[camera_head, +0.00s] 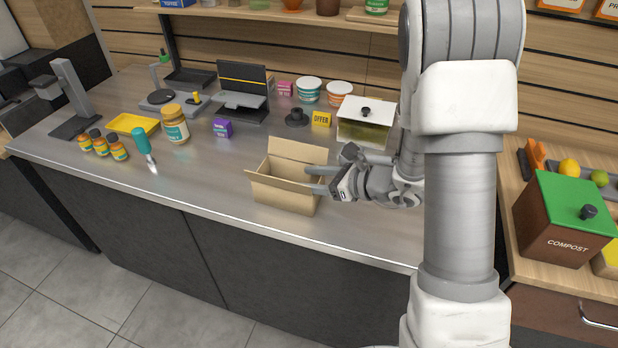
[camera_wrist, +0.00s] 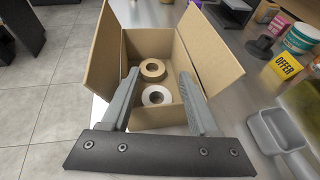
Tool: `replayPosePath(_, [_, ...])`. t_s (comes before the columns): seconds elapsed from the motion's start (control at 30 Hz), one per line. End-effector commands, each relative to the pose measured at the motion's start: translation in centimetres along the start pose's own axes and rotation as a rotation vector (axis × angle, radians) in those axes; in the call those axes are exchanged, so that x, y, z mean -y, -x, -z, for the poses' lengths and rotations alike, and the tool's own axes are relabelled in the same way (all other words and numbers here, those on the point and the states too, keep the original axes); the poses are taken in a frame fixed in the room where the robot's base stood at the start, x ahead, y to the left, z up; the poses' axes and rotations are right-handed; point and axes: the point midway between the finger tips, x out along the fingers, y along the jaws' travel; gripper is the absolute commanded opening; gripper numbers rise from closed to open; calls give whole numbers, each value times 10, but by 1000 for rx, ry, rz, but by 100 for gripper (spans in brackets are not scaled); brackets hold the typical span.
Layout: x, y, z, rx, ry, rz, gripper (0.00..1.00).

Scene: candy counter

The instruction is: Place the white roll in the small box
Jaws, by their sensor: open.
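The small box (camera_head: 278,192) is an open cardboard box on the grey counter, with its flaps spread outward. In the wrist view the box (camera_wrist: 202,60) shows from above. The white roll (camera_wrist: 157,96) lies inside it on the bottom, nearer to me than a brown roll (camera_wrist: 152,69). The two rolls lie close together. My gripper (camera_head: 316,180) is at the right side of the box; in the wrist view its fingers (camera_wrist: 158,88) are spread apart with nothing between them, above the white roll. The rolls are hidden in the head view.
A clear bin with a white lid (camera_head: 366,122) stands behind my gripper. A yellow OFFER sign (camera_head: 321,119), a purple box (camera_head: 222,128) and a teal-handled tool (camera_head: 142,143) are on the counter. A compost bin (camera_head: 552,222) is at right.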

Motion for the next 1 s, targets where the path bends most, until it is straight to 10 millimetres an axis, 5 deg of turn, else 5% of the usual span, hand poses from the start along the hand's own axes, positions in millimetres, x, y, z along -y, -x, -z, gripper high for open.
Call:
replayPosePath(0.23, [-1,7,-15,-4,-3,-2,70])
replayPosePath(0.6, [1,94,-10,-1,-2,5,70])
replayPosePath(1.0, [-12,125,-21,-11,61,-43,70])
